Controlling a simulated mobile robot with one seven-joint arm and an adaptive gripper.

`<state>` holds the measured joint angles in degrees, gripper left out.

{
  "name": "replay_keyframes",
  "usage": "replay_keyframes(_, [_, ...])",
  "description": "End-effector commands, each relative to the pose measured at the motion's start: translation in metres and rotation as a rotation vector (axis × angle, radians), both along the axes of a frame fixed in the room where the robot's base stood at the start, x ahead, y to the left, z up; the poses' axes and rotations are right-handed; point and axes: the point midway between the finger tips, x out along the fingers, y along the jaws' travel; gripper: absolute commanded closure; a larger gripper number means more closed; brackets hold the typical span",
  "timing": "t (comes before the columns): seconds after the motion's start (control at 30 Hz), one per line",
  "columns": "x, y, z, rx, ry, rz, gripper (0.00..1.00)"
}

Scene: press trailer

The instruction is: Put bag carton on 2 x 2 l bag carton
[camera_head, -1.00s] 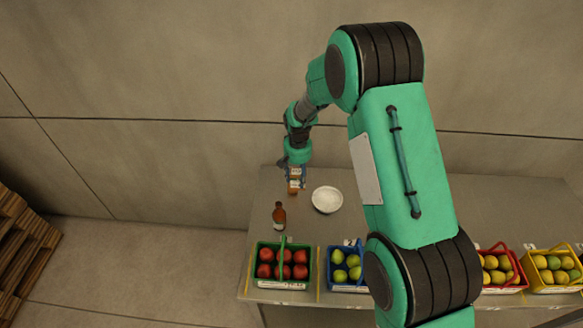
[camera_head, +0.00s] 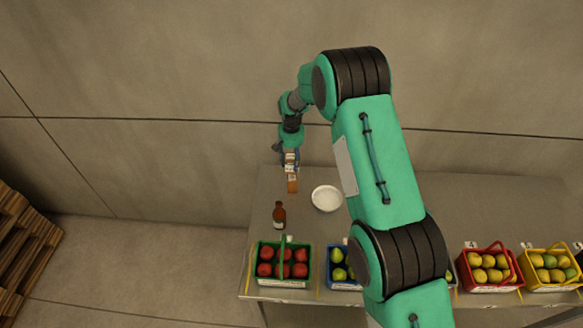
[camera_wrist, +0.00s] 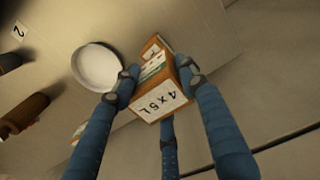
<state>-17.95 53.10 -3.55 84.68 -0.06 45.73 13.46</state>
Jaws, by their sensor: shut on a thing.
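My gripper (camera_head: 290,163) is near the table's back left corner, shut on a brown carton. In the wrist view my gripper (camera_wrist: 160,74) has its fingers on both sides of this held carton (camera_wrist: 163,108), whose white label reads 4 x 5 L. A second brown carton (camera_head: 292,184) appears just below the gripper in the head view. In the wrist view, a brown edge with a white-green label (camera_wrist: 152,62) shows behind the held carton. I cannot tell whether the two cartons touch, and no 2 x 2 l marking is readable.
A white bowl or plate (camera_head: 326,198) lies to the right of the cartons. A brown bottle (camera_head: 279,215) stands in front of them. Fruit baskets line the front edge, including a green one (camera_head: 263,282) with red fruit. The wall is close behind the table.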

Motion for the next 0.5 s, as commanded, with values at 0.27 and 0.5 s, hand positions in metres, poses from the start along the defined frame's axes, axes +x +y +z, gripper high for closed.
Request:
replay_keyframes(0.27, [0.0, 0.0, -0.002, 0.0, 0.0, 0.0, 0.88])
replay_keyframes(0.5, [-0.001, 0.0, -0.021, 0.0, 0.001, 0.0, 0.88])
